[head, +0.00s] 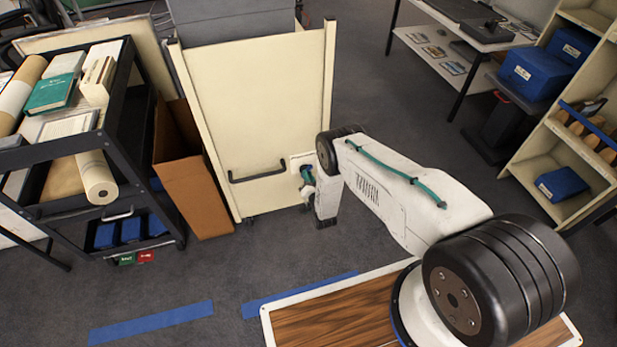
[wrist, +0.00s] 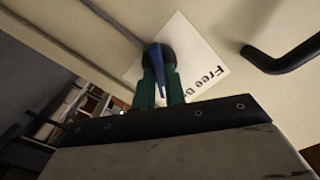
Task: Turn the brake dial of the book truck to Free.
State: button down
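The book truck (head: 262,110) stands upright ahead as a tall cream panel with a black handle (head: 258,174). A white label plate (head: 300,160) sits low on its right side. In the wrist view the brake dial (wrist: 160,53) is a dark round knob with a blue pointer on this plate (wrist: 192,55). The word Free is upside down to the right of the dial; the rest of the lettering is partly hidden. My gripper (head: 306,174) is at the dial. Its green fingers (wrist: 160,88) are close together, one on each side of the blue pointer, and look shut on it.
A black cart (head: 120,140) with books and paper rolls stands at the left, and an open cardboard box (head: 190,170) between it and the truck. Shelves (head: 560,150) with blue boxes stand at the right.

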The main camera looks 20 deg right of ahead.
jog(key=shift+n, duration=0.4)
jog(key=n, duration=1.3)
jog(key=shift+a, duration=0.2)
dwell(0.3)
jog(key=c, duration=1.4)
grip_release()
jog(key=shift+c, duration=0.2)
